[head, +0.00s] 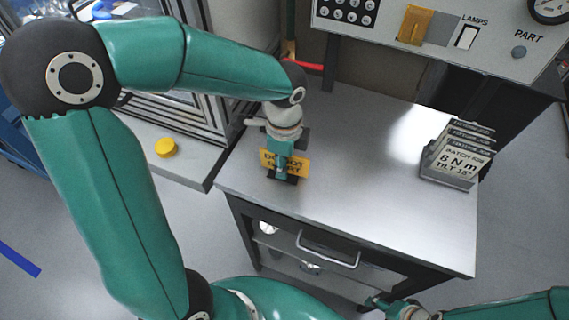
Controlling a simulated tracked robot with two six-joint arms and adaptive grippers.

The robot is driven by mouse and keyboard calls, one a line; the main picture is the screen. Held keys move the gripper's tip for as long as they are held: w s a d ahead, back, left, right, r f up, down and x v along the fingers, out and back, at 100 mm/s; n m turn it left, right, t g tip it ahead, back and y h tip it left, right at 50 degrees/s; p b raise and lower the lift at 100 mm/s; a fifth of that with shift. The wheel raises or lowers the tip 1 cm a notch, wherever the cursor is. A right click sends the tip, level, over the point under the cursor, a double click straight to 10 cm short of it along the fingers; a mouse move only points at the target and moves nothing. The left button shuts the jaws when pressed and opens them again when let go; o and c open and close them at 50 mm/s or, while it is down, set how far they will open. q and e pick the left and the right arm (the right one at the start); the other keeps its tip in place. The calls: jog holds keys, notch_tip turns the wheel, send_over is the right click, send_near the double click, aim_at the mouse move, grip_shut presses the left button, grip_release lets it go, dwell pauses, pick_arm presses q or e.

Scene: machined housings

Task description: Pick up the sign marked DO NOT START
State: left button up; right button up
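The yellow sign (301,167) with dark lettering is near the left front edge of the grey cabinet top. Its words are partly covered, but they fit DO NOT START. My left gripper (284,166) points down right at the sign and covers its middle. Dark parts show behind and below the sign; I cannot tell whether the fingers are closed on it or whether it touches the top. My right gripper (378,302) is at the bottom edge, in front of the cabinet and away from the sign; its fingers are too small to read.
The cabinet top (350,185) is mostly clear. A rack of grey plates (457,155), the front one reading 8 Nm, stands at its right. A control panel (450,30) rises behind. A yellow button (166,148) is on the lower ledge at left.

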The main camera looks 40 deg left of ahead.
pick_arm(q)
grip_shut()
jog(key=shift+r, duration=0.1)
dwell(0.3)
